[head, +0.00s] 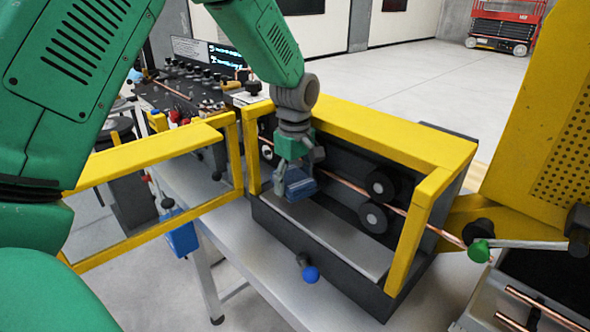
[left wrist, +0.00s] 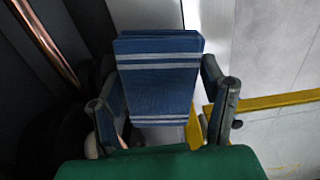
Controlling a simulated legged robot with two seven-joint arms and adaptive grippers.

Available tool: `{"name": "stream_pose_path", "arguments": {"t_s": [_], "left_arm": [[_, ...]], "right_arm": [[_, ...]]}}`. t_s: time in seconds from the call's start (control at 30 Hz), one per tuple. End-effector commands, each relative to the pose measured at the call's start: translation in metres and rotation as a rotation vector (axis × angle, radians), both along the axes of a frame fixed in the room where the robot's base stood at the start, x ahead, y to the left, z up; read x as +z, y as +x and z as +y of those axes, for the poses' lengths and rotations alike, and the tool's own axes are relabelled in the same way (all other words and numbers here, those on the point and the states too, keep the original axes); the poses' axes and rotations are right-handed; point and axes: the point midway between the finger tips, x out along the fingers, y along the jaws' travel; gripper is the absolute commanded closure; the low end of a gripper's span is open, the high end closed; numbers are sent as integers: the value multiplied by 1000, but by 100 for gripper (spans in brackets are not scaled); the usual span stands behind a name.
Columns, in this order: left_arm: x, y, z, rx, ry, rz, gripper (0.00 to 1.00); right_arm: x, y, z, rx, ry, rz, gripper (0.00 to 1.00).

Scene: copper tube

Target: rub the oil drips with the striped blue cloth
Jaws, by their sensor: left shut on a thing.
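The striped blue cloth (left wrist: 160,88) is a folded pad with pale stripes, held between the two fingers of my left gripper (left wrist: 165,105) in the left wrist view. In the head view my left gripper (head: 298,172) reaches down into the yellow-framed machine bay, and the cloth (head: 299,187) shows below its fingers, above the grey tray floor (head: 340,235). I cannot tell whether the cloth touches the floor. No oil drips can be made out in either view. My right gripper is not in view.
A copper tube (head: 345,184) runs through the machine past dark rollers (head: 373,217), close to my left gripper. The yellow frame (head: 385,142) surrounds the bay, and an open yellow door (head: 150,155) stands at left.

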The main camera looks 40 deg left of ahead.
Motion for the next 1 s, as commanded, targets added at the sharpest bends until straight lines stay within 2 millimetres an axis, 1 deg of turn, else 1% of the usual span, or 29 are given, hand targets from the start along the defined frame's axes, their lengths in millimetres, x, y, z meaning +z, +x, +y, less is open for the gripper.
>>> {"name": "stream_pose_path", "arguments": {"t_s": [0.03, 0.2, 0.33, 0.6, 1.0], "left_arm": [[6, 0, 0, -1, 2, -3, 82], [21, 0, 3, -5, 2, -3, 82], [27, -2, 6, -5, -2, -1, 82], [28, -2, 8, -6, -4, -1, 82], [30, -2, 3, -7, 0, -1, 82]], "right_arm": [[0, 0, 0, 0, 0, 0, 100], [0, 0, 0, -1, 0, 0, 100], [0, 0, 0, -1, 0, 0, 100], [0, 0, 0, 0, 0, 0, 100], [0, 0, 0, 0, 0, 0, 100]]}}
